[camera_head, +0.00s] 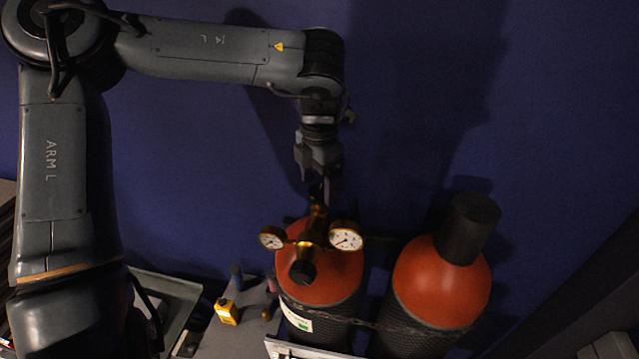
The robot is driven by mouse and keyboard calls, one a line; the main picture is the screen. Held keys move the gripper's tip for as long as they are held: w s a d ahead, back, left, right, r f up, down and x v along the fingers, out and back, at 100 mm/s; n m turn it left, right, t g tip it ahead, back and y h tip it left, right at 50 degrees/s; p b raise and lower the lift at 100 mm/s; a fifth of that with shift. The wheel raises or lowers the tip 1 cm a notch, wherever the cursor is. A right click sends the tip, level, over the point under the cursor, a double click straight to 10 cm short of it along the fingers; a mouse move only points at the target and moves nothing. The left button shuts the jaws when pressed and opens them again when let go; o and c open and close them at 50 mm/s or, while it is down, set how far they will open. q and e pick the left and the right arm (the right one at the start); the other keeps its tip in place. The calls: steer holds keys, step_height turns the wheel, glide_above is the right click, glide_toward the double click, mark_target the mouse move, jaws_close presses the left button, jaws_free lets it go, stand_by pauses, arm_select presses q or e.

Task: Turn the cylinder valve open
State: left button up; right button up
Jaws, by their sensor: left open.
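The gas cylinder (338,274) with an orange-red shoulder stands upright at the lower middle. On its top sits a brass valve and regulator (318,232) with two round dial gauges and a dark knob (302,271) at the front. My left gripper (322,192) comes down from above, just behind the gauges and at the valve's top. Its jaws are open; the fingertips are dark and small, so I cannot tell whether they touch the valve. My right gripper is not in view.
A second orange-red cylinder (440,285) with a black cap (468,228) stands to the right. A chain (395,325) runs across both cylinders. A yellow device (227,311) and a grey tray (172,290) lie at lower left. The blue wall (420,110) is behind.

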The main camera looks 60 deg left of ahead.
arm_select(q)
steer(key=shift+f, duration=0.5)
steer(key=c, duration=1.1)
steer(key=shift+o, duration=0.2)
